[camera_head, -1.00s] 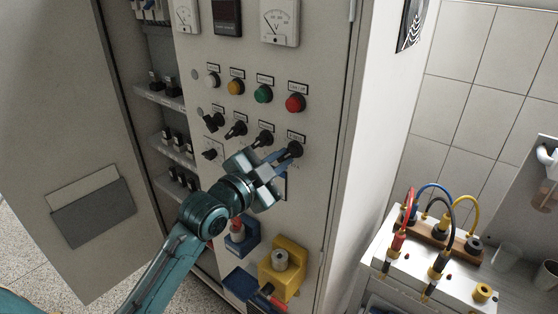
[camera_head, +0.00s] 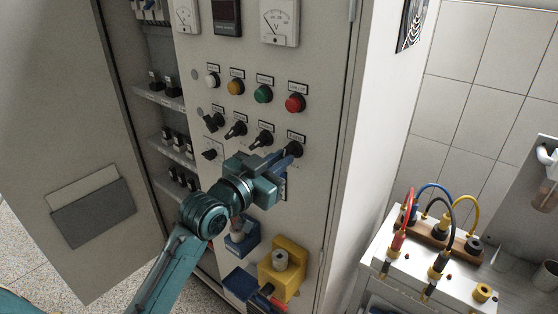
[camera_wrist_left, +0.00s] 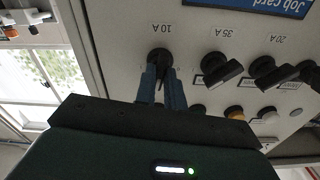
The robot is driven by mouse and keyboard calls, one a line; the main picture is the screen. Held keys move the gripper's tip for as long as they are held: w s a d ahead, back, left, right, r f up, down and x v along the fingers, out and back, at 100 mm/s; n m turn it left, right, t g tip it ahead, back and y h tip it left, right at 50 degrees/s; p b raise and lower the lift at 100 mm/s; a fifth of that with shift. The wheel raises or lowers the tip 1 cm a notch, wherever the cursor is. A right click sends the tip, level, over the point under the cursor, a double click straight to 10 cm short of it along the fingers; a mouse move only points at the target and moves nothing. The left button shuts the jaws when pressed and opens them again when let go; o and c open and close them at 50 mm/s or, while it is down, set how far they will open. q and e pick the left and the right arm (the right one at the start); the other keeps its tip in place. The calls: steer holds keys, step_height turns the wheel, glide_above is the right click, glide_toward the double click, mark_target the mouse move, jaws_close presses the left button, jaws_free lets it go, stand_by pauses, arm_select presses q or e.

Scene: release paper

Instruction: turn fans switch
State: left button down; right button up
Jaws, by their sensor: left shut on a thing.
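A row of black rotary switches runs across the grey cabinet panel (camera_head: 330,60). My left gripper (camera_head: 288,154) is at the rightmost switch (camera_head: 297,147), with its fingers closed on the knob. The small label above this switch is hard to read, so I cannot confirm it says fans. In the left wrist view the two blue fingers (camera_wrist_left: 162,82) sit on either side of the black knob (camera_wrist_left: 160,55), under an upside-down "10 A" mark. The knob's handle is mostly hidden between the fingers. My right gripper is not in view.
Other black switches (camera_head: 262,138) are close to the left. Above are white, yellow, green and red (camera_head: 295,103) buttons. A yellow block (camera_head: 284,268) juts out below. The open cabinet door (camera_head: 60,130) stands left; a bench with cables (camera_head: 430,255) stands right.

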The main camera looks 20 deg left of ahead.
arm_select(q)
steer(key=n, duration=1)
steer(key=shift+n, duration=0.6)
steer(key=c, duration=1.5)
jaws_free()
steer(key=shift+b+v, duration=1.2)
steer(key=shift+v, duration=5.4)
